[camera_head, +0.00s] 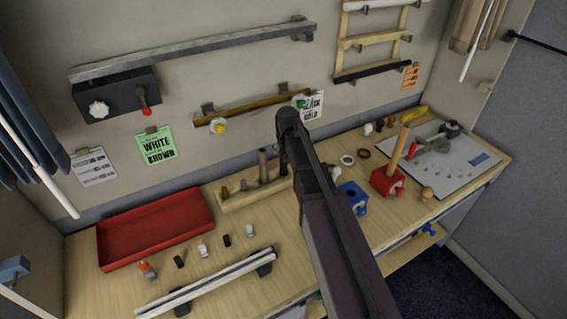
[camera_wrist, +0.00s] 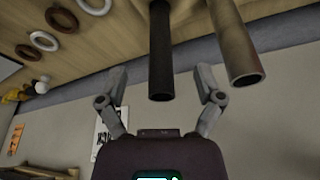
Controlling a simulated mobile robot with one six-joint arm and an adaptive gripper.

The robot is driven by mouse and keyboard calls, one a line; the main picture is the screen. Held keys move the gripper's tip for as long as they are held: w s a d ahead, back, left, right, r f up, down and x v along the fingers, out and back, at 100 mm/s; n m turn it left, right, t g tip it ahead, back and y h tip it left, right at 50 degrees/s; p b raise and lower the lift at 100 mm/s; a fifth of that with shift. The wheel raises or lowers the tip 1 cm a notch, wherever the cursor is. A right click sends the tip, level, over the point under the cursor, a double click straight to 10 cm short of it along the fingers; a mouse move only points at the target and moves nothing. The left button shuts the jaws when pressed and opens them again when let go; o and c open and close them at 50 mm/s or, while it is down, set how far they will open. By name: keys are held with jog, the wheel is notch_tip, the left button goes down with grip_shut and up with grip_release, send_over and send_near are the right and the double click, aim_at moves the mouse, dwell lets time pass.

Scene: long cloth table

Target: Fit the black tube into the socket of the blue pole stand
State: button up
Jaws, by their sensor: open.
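The black tube (camera_wrist: 160,55) stands between the two fingers of my open gripper (camera_wrist: 160,82) in the wrist view, with a gap on each side. A thicker tan tube (camera_wrist: 236,50) is close to its right, by the right finger. In the head view my arm hides most of the gripper and the black tube. The blue pole stand (camera_head: 353,196) is on the bench just right of my arm, which partly covers it. Its socket is too small to make out clearly.
A wooden rack (camera_head: 240,199) with upright pieces is left of my arm. A red stand (camera_head: 386,184) holding a wooden pole is right of the blue one. A red tray (camera_head: 155,230), pale rails (camera_head: 210,283) and small pieces lie at left; rings (camera_head: 347,160) lie behind.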

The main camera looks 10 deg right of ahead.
jog(key=shift+w, duration=0.35)
jog(key=shift+w, duration=0.65)
jog(key=w+f+b, duration=0.3)
jog(key=shift+d, duration=0.2)
jog(key=shift+r, duration=0.1)
dwell(0.3)
grip_shut()
